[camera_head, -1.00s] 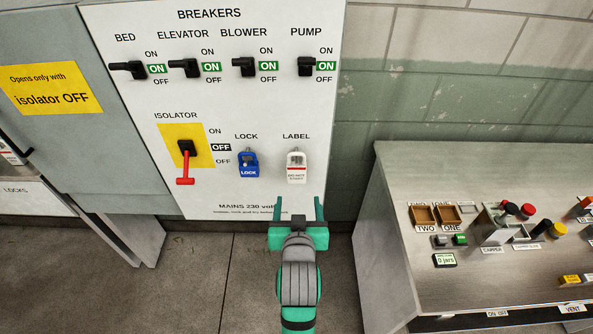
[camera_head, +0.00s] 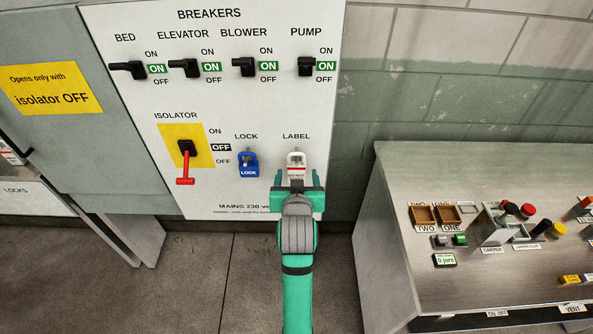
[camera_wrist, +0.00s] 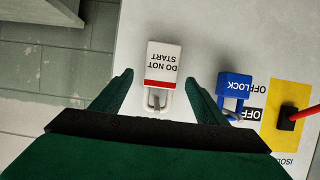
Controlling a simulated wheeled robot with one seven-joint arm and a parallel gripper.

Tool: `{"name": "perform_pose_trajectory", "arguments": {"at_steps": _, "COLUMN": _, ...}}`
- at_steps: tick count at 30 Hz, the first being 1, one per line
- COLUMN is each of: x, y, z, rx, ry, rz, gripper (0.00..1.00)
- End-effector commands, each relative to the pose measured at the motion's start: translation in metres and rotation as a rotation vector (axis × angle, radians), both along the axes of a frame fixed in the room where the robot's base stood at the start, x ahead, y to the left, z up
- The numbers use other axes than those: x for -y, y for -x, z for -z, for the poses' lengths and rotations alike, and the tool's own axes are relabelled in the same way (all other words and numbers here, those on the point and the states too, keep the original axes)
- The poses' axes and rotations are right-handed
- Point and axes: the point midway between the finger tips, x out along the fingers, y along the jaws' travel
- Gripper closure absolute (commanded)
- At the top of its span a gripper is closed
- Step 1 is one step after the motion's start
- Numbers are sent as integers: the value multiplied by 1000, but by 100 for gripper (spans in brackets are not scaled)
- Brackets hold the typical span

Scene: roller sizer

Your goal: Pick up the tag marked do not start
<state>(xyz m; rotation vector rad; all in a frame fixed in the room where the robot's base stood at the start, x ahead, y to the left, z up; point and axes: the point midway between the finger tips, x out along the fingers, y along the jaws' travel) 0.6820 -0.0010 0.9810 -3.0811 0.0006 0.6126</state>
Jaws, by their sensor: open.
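The white tag marked DO NOT START, with a red band, hangs under the word LABEL on the breaker panel; the head view shows its upper part (camera_head: 296,162). In the wrist view the tag (camera_wrist: 162,66) appears upside down, with its metal loop towards my gripper. My gripper (camera_head: 297,178) is open and in front of the panel at the tag, hiding its lower part in the head view. In the wrist view the two fingers (camera_wrist: 159,84) stand on either side of the tag, with gaps showing on both sides.
A blue lock (camera_head: 248,165) hangs just left of the tag. The red isolator handle (camera_head: 185,168) points down, its label reading OFF. Several black breaker levers line the panel (camera_head: 225,110) above. A control desk (camera_head: 400,215) stands to the right.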

Motion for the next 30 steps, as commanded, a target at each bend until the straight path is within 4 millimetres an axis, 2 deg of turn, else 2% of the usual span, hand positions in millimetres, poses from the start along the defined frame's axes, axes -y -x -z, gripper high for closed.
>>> {"name": "perform_pose_trajectory", "arguments": {"at_steps": 3, "x": -2, "y": -17, "z": 5, "rx": -1, "ry": 0, "rz": 0, "gripper": 33}}
{"name": "perform_pose_trajectory", "arguments": {"at_steps": 6, "x": -2, "y": -25, "z": 9, "rx": -1, "ry": 0, "rz": 0, "gripper": 33}}
{"name": "perform_pose_trajectory", "arguments": {"at_steps": 15, "x": -3, "y": -29, "z": 10, "rx": 0, "ry": 0, "rz": -2, "gripper": 33}}
{"name": "perform_pose_trajectory", "arguments": {"at_steps": 17, "x": -3, "y": -29, "z": 10, "rx": 0, "ry": 0, "rz": -2, "gripper": 45}}
{"name": "perform_pose_trajectory", "arguments": {"at_steps": 21, "x": -3, "y": -29, "z": 10, "rx": 0, "ry": 0, "rz": -2, "gripper": 78}}
{"name": "perform_pose_trajectory", "arguments": {"at_steps": 30, "x": -1, "y": -29, "z": 9, "rx": 1, "ry": 0, "rz": 0, "gripper": 79}}
